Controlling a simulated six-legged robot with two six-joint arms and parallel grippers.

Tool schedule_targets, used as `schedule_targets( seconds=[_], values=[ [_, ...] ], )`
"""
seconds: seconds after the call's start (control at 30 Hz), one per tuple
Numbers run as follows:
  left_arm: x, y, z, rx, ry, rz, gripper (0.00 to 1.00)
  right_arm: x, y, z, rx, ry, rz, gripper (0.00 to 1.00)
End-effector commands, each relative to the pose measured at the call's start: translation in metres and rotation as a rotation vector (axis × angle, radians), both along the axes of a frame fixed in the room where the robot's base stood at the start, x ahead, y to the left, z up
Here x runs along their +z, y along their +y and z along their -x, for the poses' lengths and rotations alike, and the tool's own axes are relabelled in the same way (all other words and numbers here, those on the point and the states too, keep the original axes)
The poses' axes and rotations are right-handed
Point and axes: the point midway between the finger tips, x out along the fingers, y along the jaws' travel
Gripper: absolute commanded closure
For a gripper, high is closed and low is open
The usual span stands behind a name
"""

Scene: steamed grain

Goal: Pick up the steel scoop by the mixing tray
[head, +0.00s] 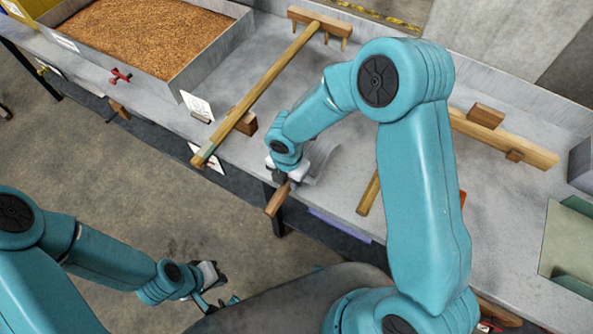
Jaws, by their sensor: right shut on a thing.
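The steel scoop (325,166) is at the front edge of the grey bench, partly hidden behind my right gripper. Its wooden handle (276,202) points toward me past the bench edge. My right gripper (285,183) is shut on the handle. I cannot tell whether the scoop still touches the bench. A large metal tray (212,58) filled with brown grain stands at the upper left of the bench. My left gripper (212,300) is low at the bottom, over the floor and away from the bench; its jaw state is unclear.
A wooden rake (262,88) lies across the bench between the tray and my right arm. A wooden bar (505,140) with blocks lies at right, near a green tray (570,245). A red-handled valve (120,76) sticks out at the tray's front.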

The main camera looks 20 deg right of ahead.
Motion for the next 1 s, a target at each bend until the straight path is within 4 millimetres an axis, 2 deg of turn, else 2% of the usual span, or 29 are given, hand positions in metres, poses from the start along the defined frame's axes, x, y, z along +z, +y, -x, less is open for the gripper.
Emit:
schedule_targets(
  seconds=[0.83,1.0],
  values=[
    [-0.0003,0.0,0.0,0.0,0.0,0.0,1.0,-0.0014,-0.0003,0.0015,-0.001,0.004,0.001,1.0],
    [0.0014,0.0,0.0,0.0,0.0,0.0,1.0,0.0069,-0.0004,0.0008,0.0,0.002,0.002,1.0]
  ],
)
